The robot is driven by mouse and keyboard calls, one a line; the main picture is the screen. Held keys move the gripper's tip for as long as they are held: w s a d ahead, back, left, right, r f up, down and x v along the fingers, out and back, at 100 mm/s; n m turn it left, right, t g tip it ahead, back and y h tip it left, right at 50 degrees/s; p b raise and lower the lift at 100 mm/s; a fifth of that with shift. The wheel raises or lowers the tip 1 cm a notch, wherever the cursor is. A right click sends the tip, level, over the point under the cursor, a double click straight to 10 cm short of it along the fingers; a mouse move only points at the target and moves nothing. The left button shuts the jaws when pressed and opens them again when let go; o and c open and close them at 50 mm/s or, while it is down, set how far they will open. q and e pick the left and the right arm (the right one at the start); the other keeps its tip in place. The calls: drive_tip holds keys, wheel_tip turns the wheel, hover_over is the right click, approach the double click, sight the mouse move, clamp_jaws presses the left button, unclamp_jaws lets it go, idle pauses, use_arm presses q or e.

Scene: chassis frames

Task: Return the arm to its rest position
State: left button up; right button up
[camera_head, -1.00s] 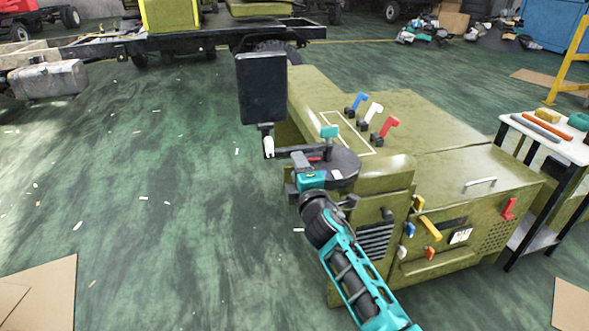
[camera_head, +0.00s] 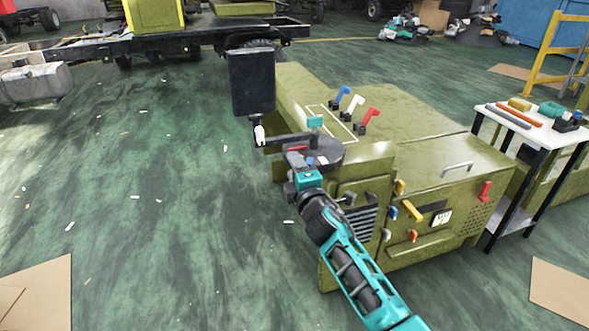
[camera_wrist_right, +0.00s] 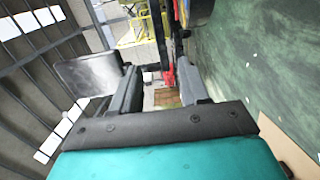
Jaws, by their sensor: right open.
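My right arm comes in from the bottom of the head view, teal and black, and reaches up to the olive-green chassis unit (camera_head: 425,125). My right gripper (camera_head: 300,160) is in front of the dark round seat-like part (camera_head: 326,152) at the unit's left end. My left gripper is not in view.
Blue, white and red levers (camera_head: 367,119) stand on the unit's top. A white-topped side table (camera_head: 555,135) with tools stands at the right. Cardboard sheets (camera_head: 45,290) lie on the green floor. Floor at the left is mostly clear.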

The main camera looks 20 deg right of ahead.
use_arm(q)
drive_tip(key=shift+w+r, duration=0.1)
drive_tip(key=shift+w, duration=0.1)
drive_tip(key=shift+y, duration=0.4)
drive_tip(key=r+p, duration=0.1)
drive_tip(key=p, duration=0.1)
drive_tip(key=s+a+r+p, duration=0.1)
drive_tip(key=p, duration=0.1)
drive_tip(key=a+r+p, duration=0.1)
drive_tip(key=p, duration=0.2)
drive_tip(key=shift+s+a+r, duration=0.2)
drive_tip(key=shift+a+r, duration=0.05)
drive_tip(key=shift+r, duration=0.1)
use_arm(e)
drive_tip(key=s+a+f+m+g+y, duration=0.1)
drive_tip(key=s+f+m, duration=0.3)
drive_tip(key=s, duration=0.7)
drive_tip(key=s+a+f+m+g+y, duration=0.1)
drive_tip(key=s+f+m+g, duration=0.2)
drive_tip(key=s+m, duration=0.3)
drive_tip(key=s+a+f+m+g, duration=0.1)
drive_tip(key=s+f+m+g, duration=0.2)
drive_tip(key=s, duration=1.2)
wheel_tip(320, 180, down, 2)
drive_tip(key=shift+s+f+m+y, duration=0.1)
drive_tip(key=shift+s+m+y, duration=0.25)
drive_tip(key=shift+m, duration=0.65)
